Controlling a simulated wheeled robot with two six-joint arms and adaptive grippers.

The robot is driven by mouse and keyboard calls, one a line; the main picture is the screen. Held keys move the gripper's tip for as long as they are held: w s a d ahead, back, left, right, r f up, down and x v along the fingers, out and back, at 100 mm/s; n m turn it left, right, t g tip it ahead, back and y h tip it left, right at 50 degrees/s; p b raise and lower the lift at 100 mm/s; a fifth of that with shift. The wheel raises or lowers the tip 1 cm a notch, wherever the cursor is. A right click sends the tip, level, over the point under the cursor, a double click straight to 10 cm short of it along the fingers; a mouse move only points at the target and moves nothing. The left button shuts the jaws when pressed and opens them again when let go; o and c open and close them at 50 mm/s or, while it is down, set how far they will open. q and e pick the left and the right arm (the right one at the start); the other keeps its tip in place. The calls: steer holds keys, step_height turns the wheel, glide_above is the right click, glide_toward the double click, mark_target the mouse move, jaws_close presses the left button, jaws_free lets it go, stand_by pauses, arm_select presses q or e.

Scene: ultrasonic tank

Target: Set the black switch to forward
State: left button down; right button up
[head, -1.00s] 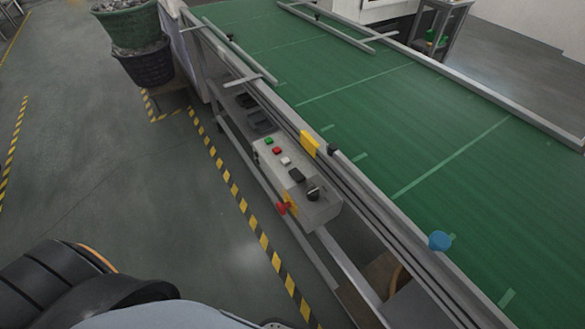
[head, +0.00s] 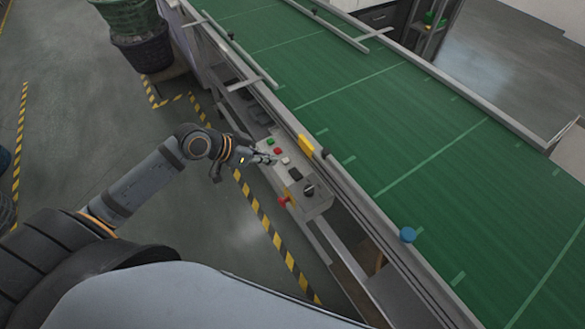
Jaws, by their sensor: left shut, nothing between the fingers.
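The grey control box (head: 318,207) is fixed along the near side of the green conveyor. A black knob (head: 309,189) stands near its right end. A flat black switch (head: 295,174) sits to the left of the knob. I cannot tell which way either is set. My left gripper (head: 275,160) is shut and empty, over the box's left part near the red button (head: 277,150) and white button (head: 285,161). It is apart from both black controls. My right gripper is out of view.
A green button (head: 270,141) is at the box's left end. A red mushroom button (head: 284,201) sticks out of its front. A yellow block (head: 306,145) and a blue knob (head: 407,235) are on the conveyor rail. Floor left of the striped tape (head: 256,213) is clear.

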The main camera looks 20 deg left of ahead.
arm_select(q)
steer(key=shift+w+f, duration=0.1)
steer(key=shift+f, duration=0.05)
steer(key=p, duration=0.1)
glide_above(301, 174)
steer(key=s+a, duration=0.2)
steer(key=a, duration=0.1)
steer(key=f, duration=0.6)
steer(key=shift+w+d+f, duration=0.1)
steer(key=shift+d+f, duration=0.05)
steer(key=shift+d, duration=0.05)
steer(key=f, duration=0.2)
steer(key=f+p, duration=0.1)
steer(key=shift+d+f, duration=0.2)
steer(key=shift+f, duration=0.6)
